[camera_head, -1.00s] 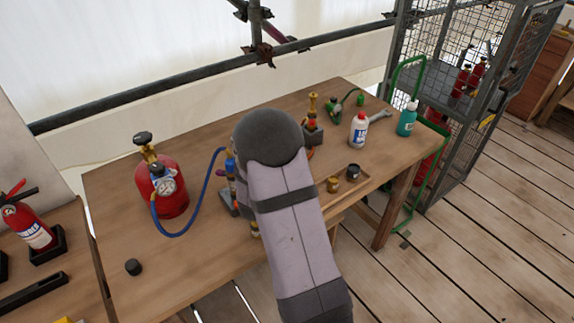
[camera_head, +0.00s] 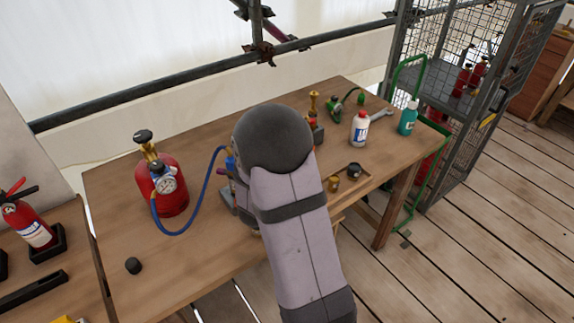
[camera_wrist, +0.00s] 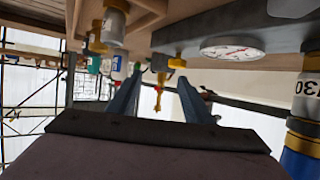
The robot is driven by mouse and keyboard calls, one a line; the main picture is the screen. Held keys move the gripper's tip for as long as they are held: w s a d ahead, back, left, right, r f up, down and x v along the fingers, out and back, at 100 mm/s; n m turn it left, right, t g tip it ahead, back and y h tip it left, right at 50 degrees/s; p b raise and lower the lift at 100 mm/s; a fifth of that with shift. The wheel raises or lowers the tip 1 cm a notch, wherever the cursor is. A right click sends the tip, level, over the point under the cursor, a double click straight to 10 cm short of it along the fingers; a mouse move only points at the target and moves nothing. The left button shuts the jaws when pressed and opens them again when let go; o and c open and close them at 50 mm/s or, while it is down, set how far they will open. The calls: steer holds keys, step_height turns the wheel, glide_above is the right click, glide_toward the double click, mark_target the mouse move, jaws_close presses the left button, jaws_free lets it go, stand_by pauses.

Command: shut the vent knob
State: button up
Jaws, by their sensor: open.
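In the wrist view my gripper (camera_wrist: 158,88) is open, with one finger on each side of a gap and nothing held. A brass fitting with a thin stem (camera_wrist: 159,76) shows in that gap, beyond the fingers as far as I can judge. A round white gauge (camera_wrist: 232,48) on a grey block is to the right of it. I cannot tell which part is the vent knob. In the head view my arm hides the gripper and most of the fittings near the end of the blue hose (camera_head: 190,228).
A red cylinder (camera_head: 162,190) with a gauge stands left on the wooden table (camera_head: 130,225). A small black cap (camera_head: 133,265) lies near the front. The table's front left is mostly clear.

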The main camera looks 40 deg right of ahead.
steer(key=s+d+m+g+h+p, duration=0.2)
steer(key=s+d+g, duration=0.1)
steer(key=s+d, duration=0.9)
steer(key=w+a+n+t+y, duration=0.1)
steer(key=w+n, duration=0.1)
steer(key=w+a+n+t+y, duration=0.1)
steer(key=w+n+t, duration=0.1)
steer(key=w+a+n+t+y, duration=0.2)
steer(key=shift+w+a+f+n, duration=0.1)
steer(key=shift+w+n, duration=0.2)
steer(key=shift+w, duration=0.1)
steer(key=w+a+n+t+y, duration=0.1)
steer(key=a, duration=0.1)
steer(key=w+a+n+t+y, duration=0.1)
steer(key=a, duration=0.1)
steer(key=w+a+y, duration=0.2)
steer(key=a, duration=0.1)
steer(key=shift+n+t, duration=0.4)
steer(key=shift+m, duration=0.3)
steer(key=shift+w, duration=0.1)
steer(key=shift+p+x, duration=0.8)
steer(key=shift+x, duration=2.75)
steer(key=c, duration=1.1)
